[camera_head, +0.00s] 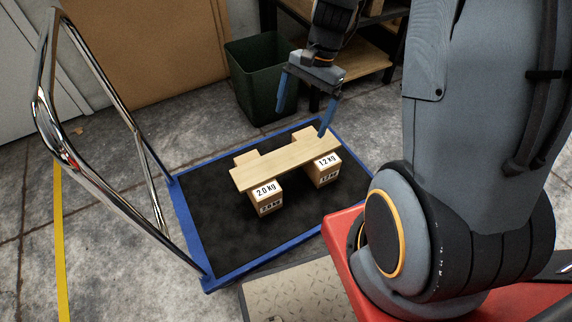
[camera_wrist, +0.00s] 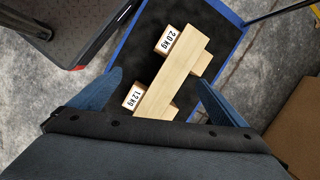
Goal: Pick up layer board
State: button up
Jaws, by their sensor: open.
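The layer board (camera_head: 284,160) is a flat, light wooden plank. It lies across two wooden blocks, one marked 2.0 kg (camera_head: 265,193) and one marked 1.2 kg (camera_head: 327,166), on the black bed of a blue-edged cart. My gripper (camera_head: 301,121) is open and empty, above the far right end of the board, with its blue fingers pointing down. In the wrist view the board (camera_wrist: 174,82) runs diagonally between the two open fingers (camera_wrist: 158,95). It appears apart from both fingers. Parts of the block tops are hidden under the board.
The cart (camera_head: 207,238) has a chrome handle (camera_head: 48,110) at left. A dark green bin (camera_head: 262,80) stands behind it, near a wooden shelf (camera_head: 358,58) and a large cardboard sheet (camera_head: 150,45). The front of the cart bed is clear.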

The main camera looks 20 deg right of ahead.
aim_at(288, 157)
jog(key=w+f+m+b, duration=0.1)
jog(key=w+f+b, duration=0.1)
jog(key=f, duration=0.3)
jog(key=w+d+f+m+y+b, duration=0.1)
jog(key=w+f+m+b, duration=0.1)
jog(key=f+b, duration=0.2)
jog(key=w+d+f+m+b, duration=0.1)
jog(key=w+f+b, duration=0.2)
jog(key=f, duration=0.4)
jog(key=shift+m, duration=0.3)
jog(key=shift+b+x, duration=2.5)
jog(key=shift+x, duration=1.55)
jog(key=shift+w+y, duration=0.2)
jog(key=shift+y, duration=0.1)
jog(key=shift+r, duration=0.1)
jog(key=shift+c, duration=0.4)
jog(key=c, duration=1.2)
